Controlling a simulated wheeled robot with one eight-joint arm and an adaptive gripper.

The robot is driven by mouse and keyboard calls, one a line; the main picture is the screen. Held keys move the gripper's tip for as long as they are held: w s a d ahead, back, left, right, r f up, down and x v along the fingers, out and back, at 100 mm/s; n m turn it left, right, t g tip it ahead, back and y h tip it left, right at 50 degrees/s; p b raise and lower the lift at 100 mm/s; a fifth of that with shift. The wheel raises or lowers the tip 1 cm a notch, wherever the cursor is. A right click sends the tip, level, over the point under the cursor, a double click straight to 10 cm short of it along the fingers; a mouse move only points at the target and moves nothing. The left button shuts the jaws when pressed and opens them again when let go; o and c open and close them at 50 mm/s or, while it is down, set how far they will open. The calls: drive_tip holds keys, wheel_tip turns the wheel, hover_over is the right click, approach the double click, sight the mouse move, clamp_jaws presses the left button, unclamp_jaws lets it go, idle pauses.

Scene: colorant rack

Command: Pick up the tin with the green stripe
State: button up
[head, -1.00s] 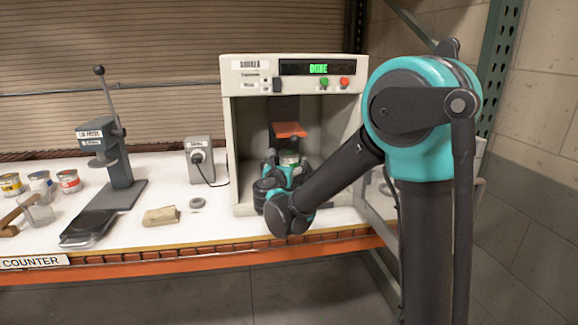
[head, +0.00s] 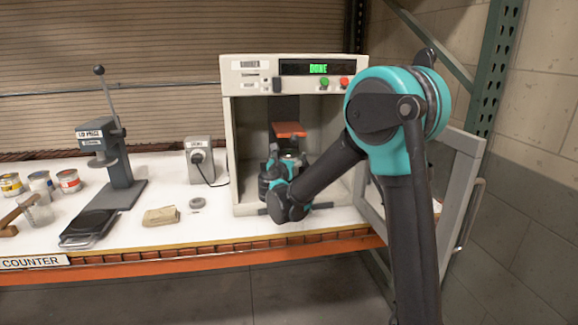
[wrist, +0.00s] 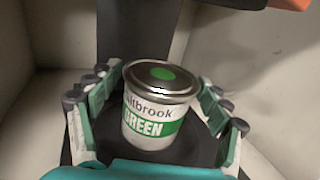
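The tin with the green stripe (wrist: 156,112) stands upright in the wrist view, with a green dot on its dark lid and the word GREEN on its band. It is on a dark round plate (wrist: 195,150) inside the open machine (head: 229,150). My gripper (wrist: 160,110) is open, with one finger on each side of the tin and a visible gap on both sides. In the head view my gripper (head: 283,168) is inside the machine and hides most or all of the tin.
An orange clamp piece (head: 290,129) hangs above the gripper, and the machine's walls are close. The open door (head: 455,195) is at the right, beside my arm. A press (head: 110,160), several tins (head: 69,181) and a folded cloth (head: 161,216) are on the counter to the left.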

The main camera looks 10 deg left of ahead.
drive_tip(key=c, duration=1.5)
drive_tip(key=shift+c, duration=0.3)
drive_tip(key=shift+r, duration=0.2)
